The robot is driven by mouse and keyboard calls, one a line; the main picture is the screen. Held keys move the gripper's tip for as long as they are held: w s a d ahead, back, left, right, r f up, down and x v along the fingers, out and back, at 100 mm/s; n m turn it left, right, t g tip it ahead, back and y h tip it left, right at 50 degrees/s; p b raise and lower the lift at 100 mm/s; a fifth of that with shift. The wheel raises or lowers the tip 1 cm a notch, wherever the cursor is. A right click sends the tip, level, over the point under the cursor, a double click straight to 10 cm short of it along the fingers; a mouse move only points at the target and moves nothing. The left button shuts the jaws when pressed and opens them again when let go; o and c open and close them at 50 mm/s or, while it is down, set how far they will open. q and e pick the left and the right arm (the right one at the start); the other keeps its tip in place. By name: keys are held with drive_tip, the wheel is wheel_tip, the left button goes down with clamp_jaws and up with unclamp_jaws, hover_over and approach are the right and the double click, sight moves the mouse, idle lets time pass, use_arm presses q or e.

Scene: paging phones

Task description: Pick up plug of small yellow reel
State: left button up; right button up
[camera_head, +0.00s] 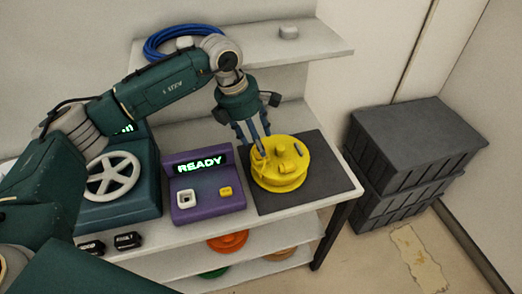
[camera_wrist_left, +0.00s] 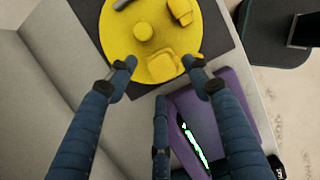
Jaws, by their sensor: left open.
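The small yellow reel (camera_head: 283,172) lies flat on a dark mat (camera_head: 328,179) on the bench top. In the left wrist view, the reel (camera_wrist_left: 125,35) has a round hub, a yellow block (camera_wrist_left: 163,68) near its close edge, another yellow piece (camera_wrist_left: 181,11) and a dark grey bar at its far side. I cannot tell for sure which piece is the plug. My left gripper (camera_head: 256,145) points down over the reel's left edge. It is open and empty, its fingertips (camera_wrist_left: 160,65) on either side of the close yellow block. Contact is unclear.
A purple box (camera_head: 207,202) reading READY stands left of the mat. A green machine with a white wheel (camera_head: 113,177) is farther left. A blue cable coil (camera_head: 185,41) lies on the upper shelf. Dark crates (camera_head: 413,140) stand on the right. More reels (camera_head: 228,241) sit below.

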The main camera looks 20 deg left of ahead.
use_arm(q)
drive_tip(key=shift+p+x, duration=0.3)
drive_tip(key=shift+x, duration=1.3)
drive_tip(key=shift+s, duration=0.1)
drive_tip(key=shift+c, duration=0.5)
drive_tip(key=c, duration=0.9)
drive_tip(key=shift+r, duration=0.1)
drive_tip(key=shift+c, duration=0.2)
